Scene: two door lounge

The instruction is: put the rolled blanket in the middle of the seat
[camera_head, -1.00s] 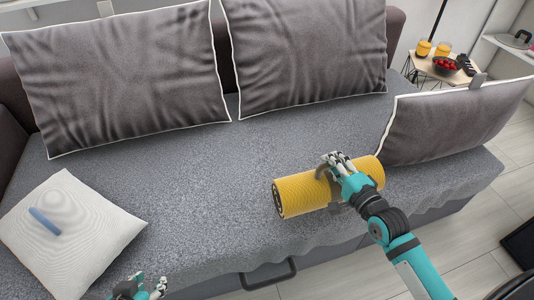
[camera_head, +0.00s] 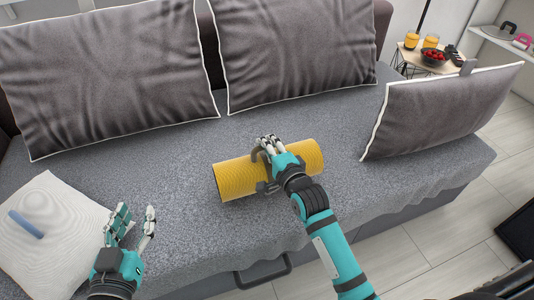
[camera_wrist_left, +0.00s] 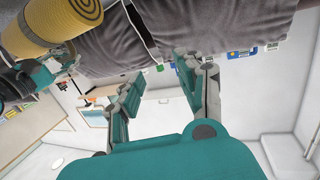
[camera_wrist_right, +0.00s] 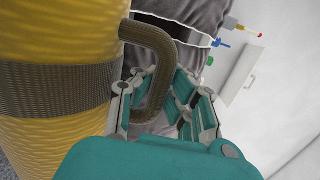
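The rolled blanket (camera_head: 232,180) is a yellow roll with a dark strap and a brown carry handle (camera_wrist_right: 160,60). It lies sideways over the middle-right part of the grey seat (camera_head: 180,190); I cannot tell whether it touches the seat. My right gripper (camera_head: 272,146) is closed around the handle, and the strap and handle fill the left of the right wrist view. My left gripper (camera_head: 136,212) is open and empty above the seat's front left, beside the white cushion. The blanket's spiral end (camera_wrist_left: 86,10) shows in the left wrist view.
A white cushion (camera_head: 60,255) with a blue item (camera_head: 26,224) on it lies at the seat's left. Large grey cushions (camera_head: 100,75) line the back, and another (camera_head: 435,110) stands at the right end. A side table (camera_head: 410,62) holds orange glasses and a bowl.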

